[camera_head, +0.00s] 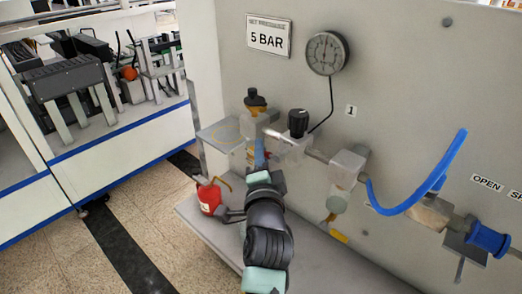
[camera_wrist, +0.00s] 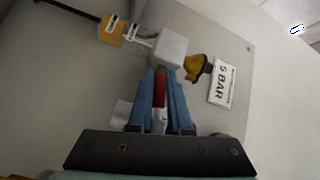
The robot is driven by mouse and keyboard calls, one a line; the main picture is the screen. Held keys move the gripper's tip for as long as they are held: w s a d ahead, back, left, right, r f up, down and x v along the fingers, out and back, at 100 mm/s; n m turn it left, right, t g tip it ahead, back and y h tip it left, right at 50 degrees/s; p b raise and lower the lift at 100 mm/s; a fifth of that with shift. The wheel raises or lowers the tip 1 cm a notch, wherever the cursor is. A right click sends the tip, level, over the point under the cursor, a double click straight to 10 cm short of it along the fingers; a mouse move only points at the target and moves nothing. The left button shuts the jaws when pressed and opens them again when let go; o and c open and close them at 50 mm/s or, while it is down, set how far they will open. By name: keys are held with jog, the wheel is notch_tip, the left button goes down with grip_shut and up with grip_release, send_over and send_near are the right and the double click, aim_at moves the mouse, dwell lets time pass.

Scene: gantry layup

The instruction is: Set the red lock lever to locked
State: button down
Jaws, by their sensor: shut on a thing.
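The red lock lever (camera_wrist: 160,88) shows in the wrist view as a red strip between my gripper's two blue fingers. It lies below a pale block (camera_wrist: 170,47). My gripper (camera_wrist: 166,76) is shut on the lever. In the head view my gripper (camera_head: 261,152) reaches up to the pale valve block (camera_head: 258,122) with a black and yellow knob on top (camera_head: 256,101). The lever is hidden behind my fingers and arm there. I cannot tell its exact setting.
A gauge (camera_head: 327,53) and a "5 BAR" sign (camera_head: 269,37) are on the grey panel. A black knob (camera_head: 298,122) and a blue hose (camera_head: 420,200) lie to the right. Floor (camera_head: 120,215) is clear at left.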

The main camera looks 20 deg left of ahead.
jog(key=shift+r+p, duration=0.15)
jog(key=shift+p, duration=0.2)
jog(key=n+g+p, duration=0.1)
jog(key=p, duration=0.1)
jog(key=n+h+p, duration=0.1)
jog(key=p, duration=0.1)
jog(key=shift+d+f+g+p, duration=0.2)
jog(key=shift+f+g+p, duration=0.1)
jog(key=shift+g, duration=0.1)
jog(key=shift+s+d+f+n+g+h+p, duration=0.25)
jog(key=shift+d+f+n+g+h+p, duration=0.35)
jog(key=shift+n+g+h+p, duration=0.6)
jog(key=shift+s+d+f+n+g+h+p, duration=0.25)
jog(key=shift+d+f+n+g+h+p, duration=0.3)
jog(key=shift+n+h+p, duration=0.7)
jog(key=shift+s+d+f+n+g+h+p, duration=0.35)
jog(key=shift+d+n+g+h+p, duration=0.55)
jog(key=shift+h+p, duration=0.75)
jog(key=shift+w+a+f, duration=0.1)
jog(key=shift+a+f, duration=0.05)
jog(key=c, duration=0.8)
grip_release()
jog(key=shift+c, duration=0.2)
